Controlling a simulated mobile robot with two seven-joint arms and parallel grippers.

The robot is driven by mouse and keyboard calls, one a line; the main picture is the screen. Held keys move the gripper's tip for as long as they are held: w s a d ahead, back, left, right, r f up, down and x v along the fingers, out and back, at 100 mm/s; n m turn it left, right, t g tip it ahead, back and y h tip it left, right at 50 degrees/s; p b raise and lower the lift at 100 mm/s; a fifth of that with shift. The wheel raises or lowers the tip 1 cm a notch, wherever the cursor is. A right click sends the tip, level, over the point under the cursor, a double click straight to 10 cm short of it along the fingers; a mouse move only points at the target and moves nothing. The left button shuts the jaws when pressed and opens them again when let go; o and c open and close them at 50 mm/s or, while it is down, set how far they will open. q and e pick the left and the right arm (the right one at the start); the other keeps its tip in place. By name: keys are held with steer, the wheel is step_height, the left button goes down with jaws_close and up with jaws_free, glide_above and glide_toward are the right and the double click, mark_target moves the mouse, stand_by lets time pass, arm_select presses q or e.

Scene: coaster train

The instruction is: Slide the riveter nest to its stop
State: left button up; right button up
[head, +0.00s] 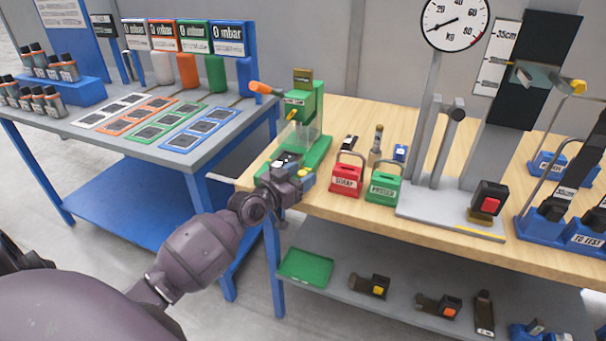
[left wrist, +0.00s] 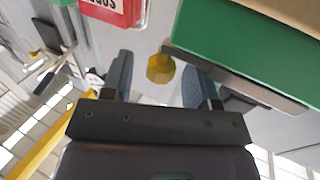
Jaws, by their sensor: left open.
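The green riveter (head: 303,112) with an orange lever handle stands at the left end of the wooden bench, on a green base (head: 318,152). The riveter nest at the front of this base is mostly hidden by my left gripper (head: 290,176) in the head view. In the left wrist view, my left gripper (left wrist: 158,68) is open. A yellow knob (left wrist: 160,69) shows between its two fingers, with a visible gap to each. A green block edged in grey (left wrist: 250,42), seemingly the riveter base, fills the upper right there. My right gripper is not in view.
A red padlock-shaped box (head: 346,180) and a green one (head: 384,187) stand just right of my left gripper. A scale column on a grey plate (head: 440,212) is farther right. A lower shelf holds a green tray (head: 306,267). A blue-framed table (head: 100,125) stands left.

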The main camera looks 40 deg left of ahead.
arm_select(q)
steer(key=shift+w+d, duration=0.1)
steer(key=shift+w, duration=0.45)
jaws_close()
